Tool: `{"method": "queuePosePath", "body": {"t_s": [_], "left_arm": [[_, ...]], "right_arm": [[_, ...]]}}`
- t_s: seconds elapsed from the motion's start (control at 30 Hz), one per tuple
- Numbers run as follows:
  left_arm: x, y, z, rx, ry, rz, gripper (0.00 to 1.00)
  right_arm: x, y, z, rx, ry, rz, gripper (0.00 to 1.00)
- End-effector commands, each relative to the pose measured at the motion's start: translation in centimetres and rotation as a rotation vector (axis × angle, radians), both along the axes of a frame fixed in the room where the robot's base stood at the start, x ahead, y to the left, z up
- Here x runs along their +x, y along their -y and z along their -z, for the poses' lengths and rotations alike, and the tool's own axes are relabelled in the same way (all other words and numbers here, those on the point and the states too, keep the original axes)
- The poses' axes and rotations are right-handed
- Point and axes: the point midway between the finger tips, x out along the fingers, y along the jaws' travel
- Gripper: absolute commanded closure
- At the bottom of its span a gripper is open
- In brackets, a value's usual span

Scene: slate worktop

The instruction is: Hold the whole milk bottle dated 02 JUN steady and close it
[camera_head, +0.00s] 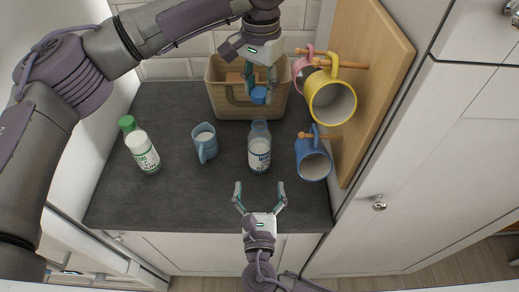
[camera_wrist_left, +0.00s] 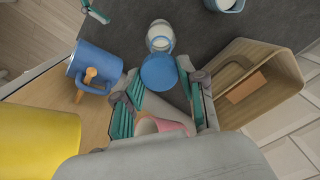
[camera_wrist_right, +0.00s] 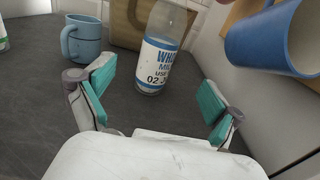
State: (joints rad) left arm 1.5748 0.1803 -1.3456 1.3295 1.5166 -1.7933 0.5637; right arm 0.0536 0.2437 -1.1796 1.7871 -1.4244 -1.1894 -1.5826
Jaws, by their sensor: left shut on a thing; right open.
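The whole milk bottle (camera_head: 260,148) stands upright and uncapped on the worktop. Its label with "02 J" shows in the right wrist view (camera_wrist_right: 158,58), and its open mouth shows in the left wrist view (camera_wrist_left: 160,36). My left gripper (camera_head: 262,84) is shut on a blue cap (camera_head: 258,95), held above and a little behind the bottle's mouth. The cap (camera_wrist_left: 159,72) also shows large in the left wrist view, apart from the bottle. My right gripper (camera_head: 259,190) is open and empty in front of the bottle, with its fingers (camera_wrist_right: 155,95) spread and the bottle beyond them.
A green-capped semi bottle (camera_head: 143,150) and a light-blue jug (camera_head: 205,143) stand to the left. A basket (camera_head: 230,103) is behind. Blue (camera_head: 313,160), yellow (camera_head: 331,100) and pink (camera_head: 301,72) mugs hang from a wooden board at right. The front worktop is clear.

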Motion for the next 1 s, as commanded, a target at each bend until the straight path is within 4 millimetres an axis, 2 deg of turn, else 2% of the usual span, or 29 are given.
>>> {"method": "queuePosePath", "body": {"t_s": [0.13, 0.27, 0.7, 0.83, 1.0], "left_arm": [[0.0, 0.0, 0.0, 0.0, 0.0, -0.001, 0.7], [0.0, 0.0, 0.0, 0.0, 0.0, -0.001, 0.7], [0.0, 0.0, 0.0, 0.0, 0.0, -0.001, 0.7], [0.0, 0.0, 0.0, 0.0, 0.0, -0.001, 0.7], [0.0, 0.0, 0.0, 0.0, 0.0, -0.001, 0.7]], "right_arm": [[0.6, 0.0, -0.1, 0.0, 0.002, 0.0, 0.07], [2.2, 0.0, -0.1, -0.001, 0.003, 0.002, 0.07], [10.0, 0.0, -0.1, -0.002, 0.002, 0.0, 0.07], [11.3, 0.0, 0.0, -0.001, 0.0, 0.0, 0.07], [12.0, 0.0, 0.0, 0.0, -0.001, 0.0, 0.07]]}}
